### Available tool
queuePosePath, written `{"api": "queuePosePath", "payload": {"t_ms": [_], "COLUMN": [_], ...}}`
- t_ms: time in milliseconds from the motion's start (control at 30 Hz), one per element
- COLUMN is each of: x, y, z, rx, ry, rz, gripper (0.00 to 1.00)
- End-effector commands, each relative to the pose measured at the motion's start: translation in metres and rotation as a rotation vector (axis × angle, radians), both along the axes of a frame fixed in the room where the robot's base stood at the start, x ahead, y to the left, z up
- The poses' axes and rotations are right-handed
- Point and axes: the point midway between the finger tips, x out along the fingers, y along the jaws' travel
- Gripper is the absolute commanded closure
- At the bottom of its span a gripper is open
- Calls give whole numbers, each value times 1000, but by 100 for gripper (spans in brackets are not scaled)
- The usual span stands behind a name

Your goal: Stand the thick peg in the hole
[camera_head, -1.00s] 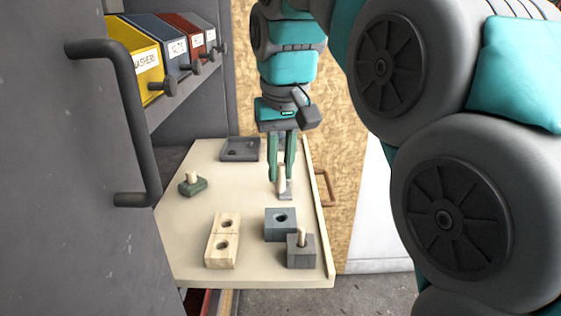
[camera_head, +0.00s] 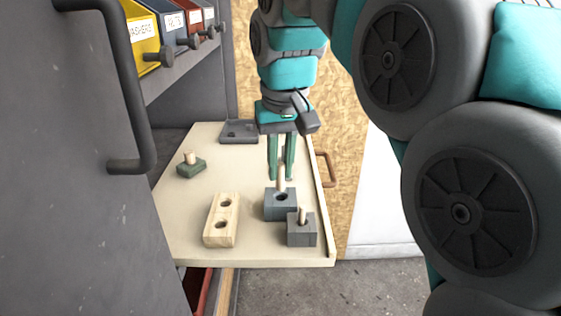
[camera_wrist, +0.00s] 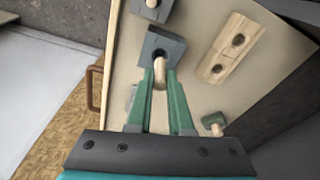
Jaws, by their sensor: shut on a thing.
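My gripper (camera_head: 281,178) is shut on a pale wooden peg (camera_wrist: 160,74), which also shows between the fingertips in the head view (camera_head: 282,185). The peg points down, its lower end close to the dark round hole in the blue-grey block (camera_head: 272,209). In the wrist view the peg end overlaps the near edge of that hole in the block (camera_wrist: 176,48). I cannot tell whether the end has entered the hole or is just above it.
A grey block with an upright peg (camera_head: 302,236) stands close in front on the right. A wooden two-hole block (camera_head: 214,238) is to the left. A green block with a peg (camera_head: 190,170) and a grey tray (camera_head: 239,139) lie farther back. A raised edge (camera_head: 323,215) borders the board.

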Motion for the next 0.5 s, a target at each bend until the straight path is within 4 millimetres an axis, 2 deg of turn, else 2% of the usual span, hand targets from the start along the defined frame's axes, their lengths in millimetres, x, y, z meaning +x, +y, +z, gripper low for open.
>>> {"api": "queuePosePath", "payload": {"t_ms": [500], "x": [-1], "y": [0], "z": [-25], "rx": [-2], "ry": [4], "rz": [0], "gripper": [100]}}
